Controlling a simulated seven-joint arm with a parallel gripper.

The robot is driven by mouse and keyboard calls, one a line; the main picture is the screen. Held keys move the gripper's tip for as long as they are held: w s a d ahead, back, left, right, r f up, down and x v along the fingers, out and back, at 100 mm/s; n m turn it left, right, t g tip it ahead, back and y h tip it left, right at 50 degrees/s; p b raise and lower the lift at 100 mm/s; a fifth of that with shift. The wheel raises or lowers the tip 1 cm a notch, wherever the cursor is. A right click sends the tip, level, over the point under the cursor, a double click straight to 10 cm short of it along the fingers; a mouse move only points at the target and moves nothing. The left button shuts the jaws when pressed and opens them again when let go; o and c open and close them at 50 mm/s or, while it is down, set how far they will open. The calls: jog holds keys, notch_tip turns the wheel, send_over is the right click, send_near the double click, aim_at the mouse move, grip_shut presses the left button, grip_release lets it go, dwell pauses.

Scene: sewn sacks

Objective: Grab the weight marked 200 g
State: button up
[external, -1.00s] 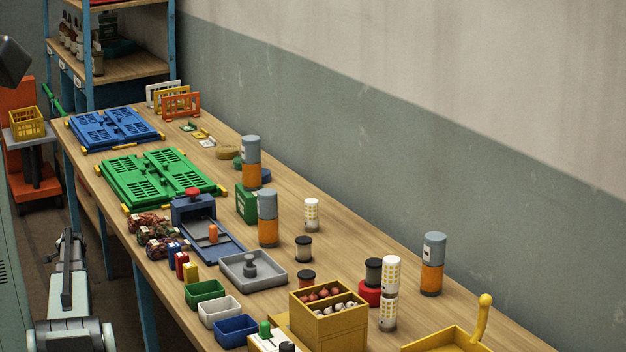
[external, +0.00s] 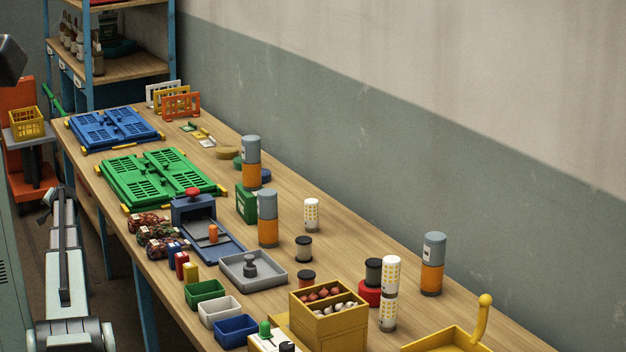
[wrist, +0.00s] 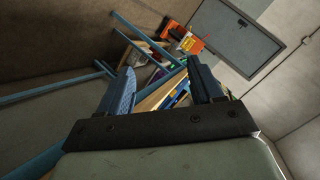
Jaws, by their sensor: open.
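No 200 g marking can be read in either view, so I cannot tell for sure which thing is that weight. A small grey knobbed weight (external: 250,268) stands in a shallow grey tray (external: 276,283) near the middle of the bench in the external view. My gripper (wrist: 160,72) is open and empty in the wrist view, its two blue fingers wide apart. It is away from the tray, with only part of the cluttered bench showing far off between the fingers. In the external view my arm is at the lower left, beside the bench.
Green (external: 205,290), white (external: 220,311) and blue (external: 236,329) bins line the near bench edge. A grey-blue press (external: 194,207) stands left of the tray. Tall grey-and-orange cylinders (external: 268,228) and a yellow divided box (external: 328,325) stand around it. Bare wood lies towards the wall.

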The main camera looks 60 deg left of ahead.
jog(key=w+d+r+m+t+h, duration=0.1)
jog(key=w+d+r, duration=0.5)
jog(key=w+d, duration=0.55)
jog(key=w+d+r+m+h, duration=0.1)
jog(key=w+d+r, duration=0.4)
jog(key=w+d, duration=0.65)
jog(key=w+d+r+m+t+h, duration=0.1)
jog(key=w+d+r, duration=0.6)
jog(key=w, duration=0.9)
jog(key=m+h, duration=0.9)
jog(key=m, duration=0.7)
send_over(249, 256)
jog(key=shift+g, duration=0.4)
notch_tip(249, 256, down, 8)
jog(key=shift+s+a+f, duration=0.1)
jog(key=shift+f, duration=2.6)
